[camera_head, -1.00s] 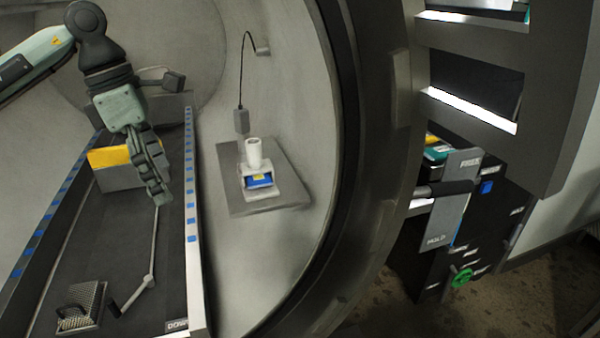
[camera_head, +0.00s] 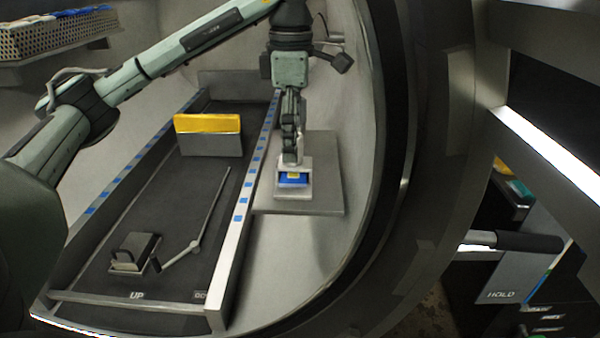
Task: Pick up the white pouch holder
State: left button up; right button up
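The white pouch holder (camera_head: 293,191) stands upright on a small grey shelf (camera_head: 324,175) to the right of the tray. A blue pouch with a yellow patch (camera_head: 295,179) shows in its front opening. My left gripper (camera_head: 291,150) points down directly over the holder, with its fingertips at the holder's upright white post. The fingers are seen edge-on and hide most of the post, so I cannot tell whether they are closed on it. My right gripper is not in view.
A long dark tray (camera_head: 180,297) with blue-marked side rails lies on the left. On it are a yellow-topped grey block (camera_head: 210,145), a hinged rod (camera_head: 210,215) and a small metal piece with a handle (camera_head: 134,252). The thick round door rim (camera_head: 405,200) curves close on the right.

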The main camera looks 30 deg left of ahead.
aim_at(293, 181)
pick_arm(q)
jog(key=f, duration=0.5)
jog(key=shift+w, duration=0.25)
jog(key=shift+r, duration=0.1)
jog(key=c, duration=1.3)
